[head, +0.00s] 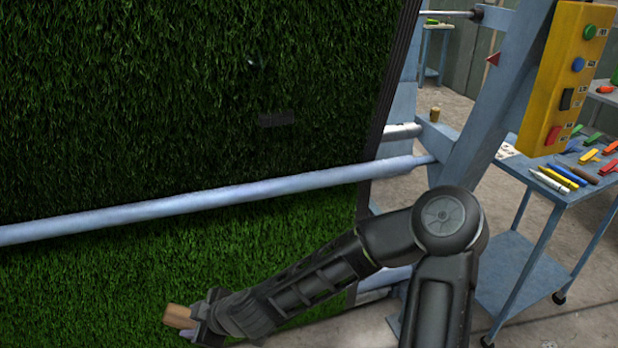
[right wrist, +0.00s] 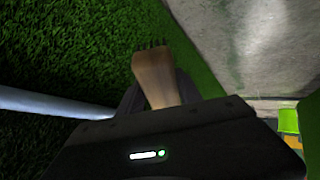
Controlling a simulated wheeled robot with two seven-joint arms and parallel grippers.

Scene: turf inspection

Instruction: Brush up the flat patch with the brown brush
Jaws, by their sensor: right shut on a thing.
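The brown brush (head: 180,317) is in my right gripper (head: 205,325), low in front of the turf in the head view. In the right wrist view the brush (right wrist: 155,78) stands up between the fingers, with dark bristles at its far end. My right gripper (right wrist: 155,103) is shut on it. The green turf panel (head: 200,75) stands upright and fills the left of the head view. A strip of turf below the bar (head: 110,290) looks brighter green. I cannot tell exactly where the flat patch lies, or whether the bristles touch turf. My left gripper is out of view.
A pale bar (head: 230,195) crosses in front of the turf. A blue-grey frame post (head: 500,100) carries a yellow button box (head: 567,75). A blue cart (head: 560,190) with pens and coloured clips stands at the right. Concrete floor shows below.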

